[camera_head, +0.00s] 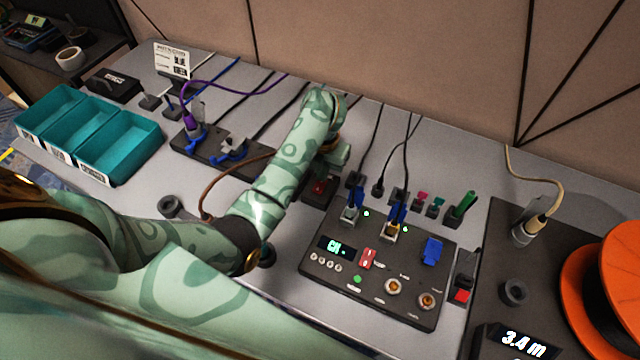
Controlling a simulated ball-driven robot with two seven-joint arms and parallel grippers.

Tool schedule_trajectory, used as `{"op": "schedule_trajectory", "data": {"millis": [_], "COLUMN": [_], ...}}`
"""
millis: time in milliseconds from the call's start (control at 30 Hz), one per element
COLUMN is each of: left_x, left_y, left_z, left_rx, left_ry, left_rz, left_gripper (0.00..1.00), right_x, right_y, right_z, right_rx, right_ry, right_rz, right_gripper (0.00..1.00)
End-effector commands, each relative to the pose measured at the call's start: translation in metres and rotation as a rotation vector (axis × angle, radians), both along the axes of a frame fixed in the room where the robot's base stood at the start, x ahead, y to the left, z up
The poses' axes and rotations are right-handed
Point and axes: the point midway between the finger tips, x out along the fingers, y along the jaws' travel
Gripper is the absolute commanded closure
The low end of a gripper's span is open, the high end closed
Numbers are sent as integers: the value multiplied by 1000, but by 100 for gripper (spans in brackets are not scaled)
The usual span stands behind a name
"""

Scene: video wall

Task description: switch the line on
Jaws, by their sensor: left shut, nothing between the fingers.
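A small dark switch box with a red rocker (319,187) sits on the bench, just left of the black tester panel. My left arm, patterned in green, comes in from the left and bends down over it. My left gripper (331,170) is shut and empty, right at the red rocker's far side; the arm partly hides both. I cannot tell whether the fingers touch the rocker. My right gripper is not in view.
Teal bins (122,148) are at the left, with a dark connector block (187,152) behind my arm. An orange spool (575,290) and a 3.4 m readout (523,343) are at the right.

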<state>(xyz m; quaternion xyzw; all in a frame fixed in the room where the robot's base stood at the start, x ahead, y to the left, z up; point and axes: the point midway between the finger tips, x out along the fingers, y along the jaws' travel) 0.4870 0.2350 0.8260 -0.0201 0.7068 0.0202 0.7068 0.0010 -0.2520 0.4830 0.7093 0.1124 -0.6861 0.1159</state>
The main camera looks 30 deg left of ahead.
Motion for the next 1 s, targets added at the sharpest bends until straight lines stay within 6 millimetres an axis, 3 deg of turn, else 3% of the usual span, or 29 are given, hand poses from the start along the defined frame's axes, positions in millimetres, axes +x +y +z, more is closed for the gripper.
{"op": "schedule_trajectory", "data": {"millis": [767,1000], "left_x": [0,0], "left_y": [0,0], "left_z": [-13,-2], "left_rx": [-1,-1], "left_ry": [2,0], "left_rz": [0,0], "left_gripper": [100,100], "right_x": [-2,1], "right_y": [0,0], "right_z": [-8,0], "right_rx": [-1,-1], "right_ry": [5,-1], "right_rz": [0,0], "right_gripper": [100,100]}}
